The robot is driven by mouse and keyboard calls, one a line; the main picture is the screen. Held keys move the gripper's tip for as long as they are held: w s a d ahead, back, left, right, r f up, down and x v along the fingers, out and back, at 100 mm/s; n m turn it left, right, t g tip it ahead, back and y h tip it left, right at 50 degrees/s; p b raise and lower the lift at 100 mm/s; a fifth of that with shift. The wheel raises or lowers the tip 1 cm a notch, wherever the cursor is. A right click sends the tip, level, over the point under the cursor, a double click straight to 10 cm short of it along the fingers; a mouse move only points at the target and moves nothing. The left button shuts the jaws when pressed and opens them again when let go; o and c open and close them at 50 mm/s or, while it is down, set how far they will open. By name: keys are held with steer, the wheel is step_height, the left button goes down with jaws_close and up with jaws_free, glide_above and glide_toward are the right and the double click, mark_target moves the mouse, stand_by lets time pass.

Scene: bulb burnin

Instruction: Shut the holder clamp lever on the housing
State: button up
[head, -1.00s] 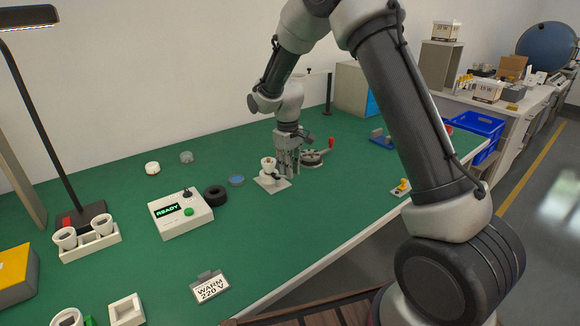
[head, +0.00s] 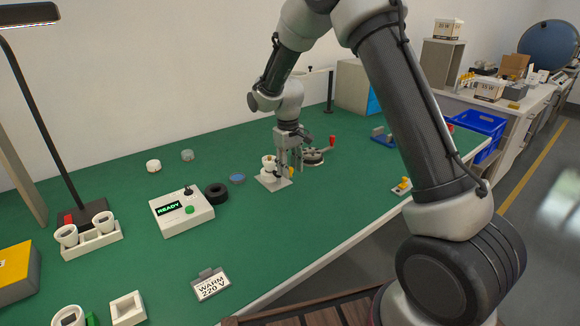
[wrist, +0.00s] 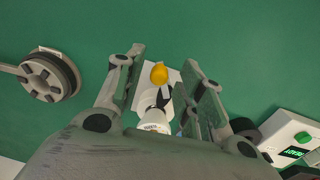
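The housing is a small white holder (head: 267,165) on a pale square plate (head: 270,183), standing on the green bench. In the wrist view the white round socket (wrist: 154,121) lies between my fingers, close to the palm. The clamp lever shows there as a dark arm (wrist: 164,98) and a rounded orange-yellow knob (wrist: 159,74). My gripper (head: 291,168) points down at the holder's right side. The wrist view shows its fingers wide apart, one on each side of the knob, with gaps between. Whether a finger touches the holder is unclear. Part of the lever is hidden in the head view.
A round grey device with a red handle (head: 331,141) stands just behind and right of my gripper. The bench in front of the holder is clear.

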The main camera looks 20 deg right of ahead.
steer(key=shift+r, duration=0.1)
step_height(320, 180, up, 12)
steer(key=shift+s+a, duration=0.15)
steer(key=shift+a, duration=0.15)
stand_by(0.4)
steer(key=s+d+r+m+t, duration=0.1)
steer(key=s+d+r, duration=0.2)
steer(key=s, duration=0.8)
steer(key=s+d+r+m+t, duration=0.1)
steer(key=s+d+r+m, duration=0.1)
steer(key=s+d+r, duration=0.2)
steer(key=s+d+r+m+t, duration=0.2)
steer(key=s+d, duration=0.7)
steer(key=s, duration=1)
steer(key=shift+s+r+y, duration=0.3)
steer(key=shift+r, duration=0.65)
